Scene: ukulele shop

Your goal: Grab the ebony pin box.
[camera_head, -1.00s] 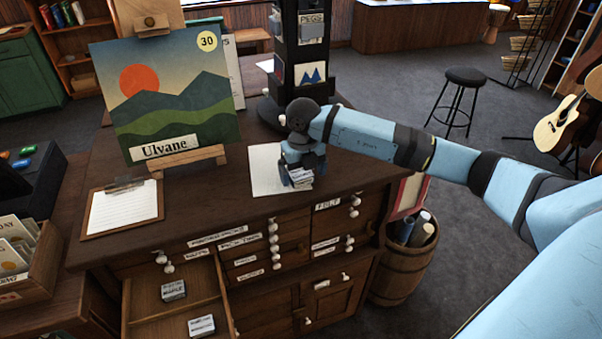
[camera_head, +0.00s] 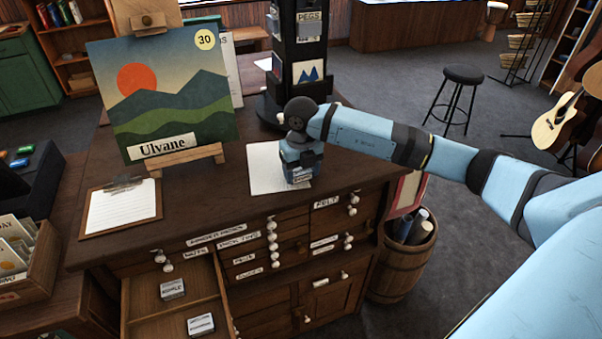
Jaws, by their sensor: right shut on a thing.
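My right gripper (camera_head: 302,172) points down over the sheet of white paper on the cabinet top. It is shut on a small box (camera_head: 302,180) with a pale label; the print is too small to read, so I cannot tell if this is the ebony one. Two similar small boxes lie in the open drawer (camera_head: 149,308) at lower left: one box (camera_head: 173,289) seems to read maple, and the other box (camera_head: 201,324) sits nearer the front, its label unclear. My left gripper is not in view.
The wooden cabinet top also bears a landscape picture (camera_head: 165,95) on an easel, a clipboard (camera_head: 120,206) and a dark peg stand (camera_head: 297,50). White paper (camera_head: 264,172) lies under my right gripper. A barrel (camera_head: 398,265) stands right of the cabinet, a stool (camera_head: 463,78) farther back.

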